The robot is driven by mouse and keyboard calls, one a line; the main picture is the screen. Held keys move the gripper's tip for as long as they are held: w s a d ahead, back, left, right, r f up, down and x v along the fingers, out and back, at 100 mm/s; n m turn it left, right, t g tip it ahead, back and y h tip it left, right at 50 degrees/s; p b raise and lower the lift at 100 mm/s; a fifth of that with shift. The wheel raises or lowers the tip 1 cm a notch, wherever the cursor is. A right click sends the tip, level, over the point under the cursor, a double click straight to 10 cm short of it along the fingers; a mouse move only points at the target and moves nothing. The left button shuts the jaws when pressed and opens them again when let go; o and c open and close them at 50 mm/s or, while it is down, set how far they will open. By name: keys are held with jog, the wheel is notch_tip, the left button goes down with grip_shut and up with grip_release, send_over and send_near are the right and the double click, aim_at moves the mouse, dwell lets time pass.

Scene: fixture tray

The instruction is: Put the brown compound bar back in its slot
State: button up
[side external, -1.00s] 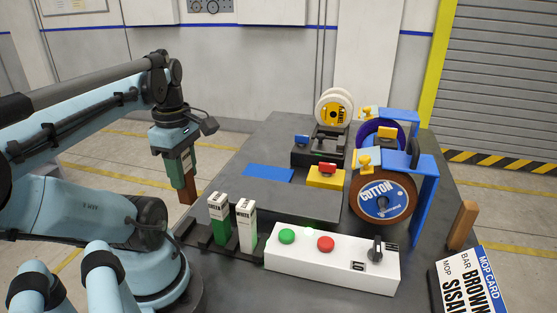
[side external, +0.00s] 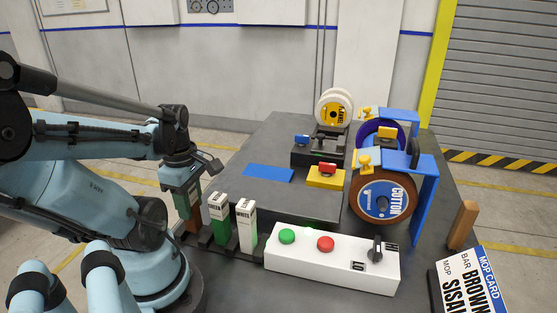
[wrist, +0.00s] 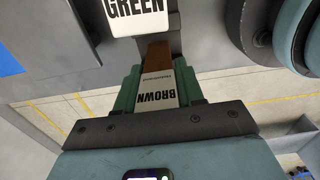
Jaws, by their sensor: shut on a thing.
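My gripper (side external: 186,205) is shut on the brown compound bar (side external: 192,226). The wrist view shows the bar (wrist: 158,60) between the green fingers (wrist: 158,90), its white end labelled BROWN towards the palm and its brown end pointing away. In the side view the bar hangs low at the left end of the black bar rack (side external: 205,239), left of the green bar (side external: 219,222). Its lower end is partly hidden, and I cannot tell whether it is inside the slot.
A white button box (side external: 330,262) is at the front. The brown cotton wheel (side external: 362,200) stands in a blue guard (side external: 425,205). A mop card (side external: 470,285) is at front right.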

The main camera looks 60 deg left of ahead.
jog(key=shift+f, duration=0.3)
jog(key=shift+f, duration=0.55)
dwell(0.3)
jog(key=o, duration=1.2)
jog(key=shift+o, duration=0.2)
jog(key=shift+r, duration=0.1)
